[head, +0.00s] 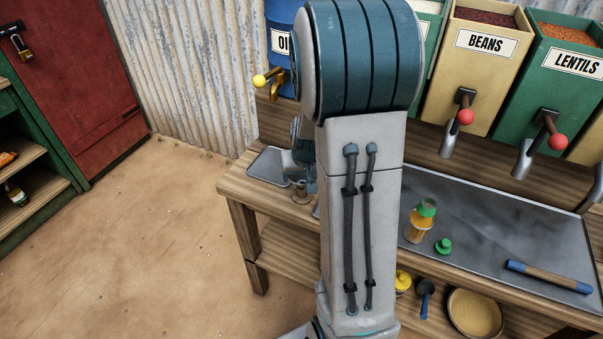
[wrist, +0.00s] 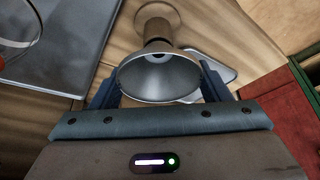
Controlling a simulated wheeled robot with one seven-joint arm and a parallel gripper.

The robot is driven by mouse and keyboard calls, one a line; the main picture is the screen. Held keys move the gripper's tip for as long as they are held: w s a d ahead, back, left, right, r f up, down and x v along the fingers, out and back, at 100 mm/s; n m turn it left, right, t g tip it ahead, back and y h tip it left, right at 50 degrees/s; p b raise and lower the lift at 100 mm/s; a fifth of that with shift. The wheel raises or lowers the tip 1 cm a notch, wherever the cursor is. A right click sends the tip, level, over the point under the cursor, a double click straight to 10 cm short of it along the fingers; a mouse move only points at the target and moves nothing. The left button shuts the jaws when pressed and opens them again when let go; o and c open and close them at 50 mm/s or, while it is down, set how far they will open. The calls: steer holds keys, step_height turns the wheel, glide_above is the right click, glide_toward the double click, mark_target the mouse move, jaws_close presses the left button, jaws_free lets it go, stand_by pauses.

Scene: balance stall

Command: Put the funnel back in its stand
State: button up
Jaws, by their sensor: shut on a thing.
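The grey metal funnel (wrist: 160,78) is between the two blue fingers of my gripper (wrist: 160,92) in the wrist view, its wide mouth toward the camera. My gripper is shut on it. The brown round-based stand (wrist: 172,14) shows just beyond the funnel, in line with its narrow end. I cannot tell whether the spout is inside the stand or only above it. In the head view the stand (head: 301,196) is on the left end of the wooden bench, with my gripper (head: 300,172) over it. My arm hides much of this area, and the funnel is not clear there.
A small metal tray (head: 266,167) lies left of the stand. A blue oil drum (head: 279,14) with a yellow-knobbed tap is behind.

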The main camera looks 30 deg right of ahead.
steer(key=shift+f, duration=0.2)
steer(key=o, duration=1)
steer(key=shift+o, duration=0.7)
steer(key=shift+r, duration=0.1)
steer(key=shift+r+p, duration=2.45)
steer(key=shift+r, duration=1)
